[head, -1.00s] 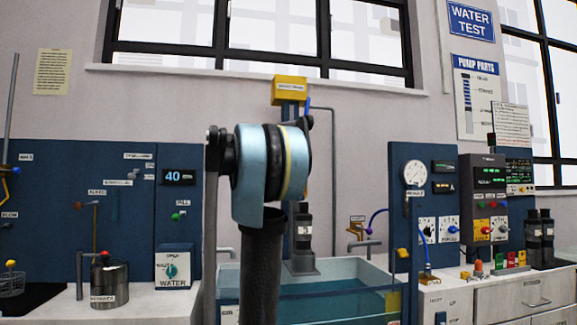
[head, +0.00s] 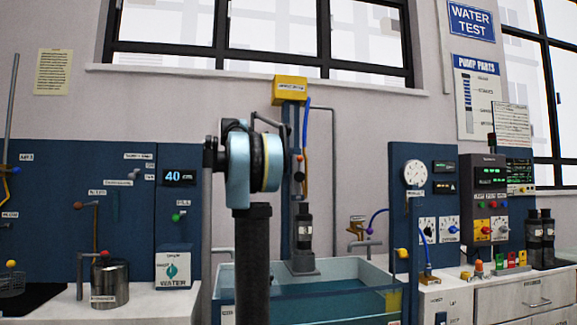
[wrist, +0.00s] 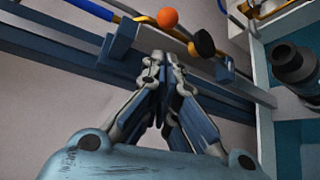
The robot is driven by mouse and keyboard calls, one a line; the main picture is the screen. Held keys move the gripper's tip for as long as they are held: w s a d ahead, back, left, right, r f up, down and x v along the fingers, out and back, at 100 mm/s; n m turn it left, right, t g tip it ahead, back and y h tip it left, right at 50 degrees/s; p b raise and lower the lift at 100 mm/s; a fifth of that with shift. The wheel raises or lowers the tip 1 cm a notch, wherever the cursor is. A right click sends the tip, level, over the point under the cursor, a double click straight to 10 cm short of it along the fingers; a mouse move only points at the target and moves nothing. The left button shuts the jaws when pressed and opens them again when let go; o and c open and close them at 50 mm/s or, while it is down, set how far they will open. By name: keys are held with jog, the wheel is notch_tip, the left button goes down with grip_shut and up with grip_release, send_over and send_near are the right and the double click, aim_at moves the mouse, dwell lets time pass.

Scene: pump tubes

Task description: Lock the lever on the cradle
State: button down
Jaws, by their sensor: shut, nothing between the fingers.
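In the wrist view my gripper (wrist: 163,62) is shut and empty, its fingertips together just below a pale bar on a blue rail (wrist: 60,45). An orange ball knob (wrist: 167,18) and a black round knob (wrist: 205,44) sit just beyond the fingertips. Which one belongs to the lever is hard to tell. Blue brackets (wrist: 123,38) flank them. In the head view a small orange-red knob (head: 299,158) shows on the upright column (head: 286,190), just right of my arm. My gripper is hidden there. I see no clear contact between fingertips and knobs.
A dark tube (head: 304,226) stands upright on a grey foot at the column's base, by the water tank (head: 222,285). A yellow box (head: 290,89) tops the column. Blue and orange hoses run down beside it. Blue panels stand either side.

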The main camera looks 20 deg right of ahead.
jog(key=x, duration=1)
dwell(0.4)
